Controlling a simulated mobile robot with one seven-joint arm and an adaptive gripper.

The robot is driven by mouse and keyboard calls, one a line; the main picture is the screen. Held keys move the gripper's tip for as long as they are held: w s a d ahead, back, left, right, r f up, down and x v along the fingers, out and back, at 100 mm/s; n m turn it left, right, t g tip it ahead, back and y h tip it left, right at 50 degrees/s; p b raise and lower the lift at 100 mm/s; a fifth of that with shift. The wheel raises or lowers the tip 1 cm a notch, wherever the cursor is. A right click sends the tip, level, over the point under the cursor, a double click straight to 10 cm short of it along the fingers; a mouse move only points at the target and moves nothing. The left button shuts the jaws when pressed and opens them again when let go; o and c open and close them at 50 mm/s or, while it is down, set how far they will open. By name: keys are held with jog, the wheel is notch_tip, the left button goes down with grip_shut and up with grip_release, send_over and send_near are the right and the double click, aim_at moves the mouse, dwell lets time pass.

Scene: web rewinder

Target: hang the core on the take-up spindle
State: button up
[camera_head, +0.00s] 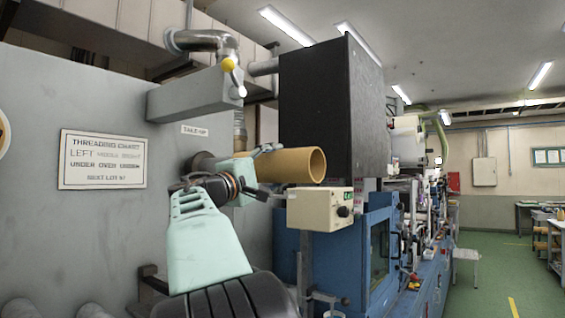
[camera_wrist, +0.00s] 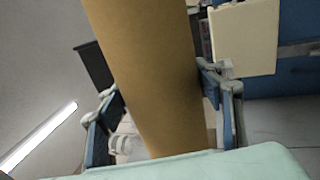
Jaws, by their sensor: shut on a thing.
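The core is a tan cardboard tube (camera_head: 303,167), held roughly level with its open right end facing right in the head view. My gripper (camera_head: 262,172) is shut on the core near its left part. In the wrist view the core (camera_wrist: 150,70) runs between the two blue-grey fingers (camera_wrist: 160,115). The take-up spindle (camera_head: 202,162) is a dark round stub on the grey panel, under a small label. It is partly hidden behind my gripper. The core's left end is also hidden, so I cannot tell whether it is around the spindle or apart from it.
A beige control box (camera_head: 320,209) with a knob stands just below and right of the core. A black cabinet (camera_head: 325,105) stands behind. Green floor is open at right.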

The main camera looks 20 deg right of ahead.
jog(key=shift+w+a+r+p, duration=0.1)
jog(key=shift+w+a+p, duration=0.55)
jog(key=shift+w+p, duration=0.45)
jog(key=shift+w+a+r+p, duration=0.1)
jog(key=shift+w+a+p, duration=0.6)
jog(key=shift+w+p, duration=0.45)
jog(key=shift+w+a+r+p, duration=0.1)
jog(key=shift+w+a+p, duration=0.55)
jog(key=shift+w+p, duration=0.45)
jog(key=w+a+p, duration=0.1)
jog(key=p, duration=0.1)
jog(key=w+p, duration=0.2)
jog(key=w+a+p, duration=0.1)
jog(key=p, duration=0.1)
jog(key=shift+w+a, duration=0.3)
jog(key=shift+a, duration=0.05)
jog(key=shift+w+a+f+p, duration=0.25)
jog(key=shift+w+p, duration=0.25)
jog(key=shift+p, duration=0.45)
jog(key=shift+a+f+b, duration=0.1)
jog(key=shift+f+b, duration=0.15)
jog(key=shift+b, duration=0.1)
jog(key=o, duration=1.4)
jog(key=shift+a+f, duration=0.1)
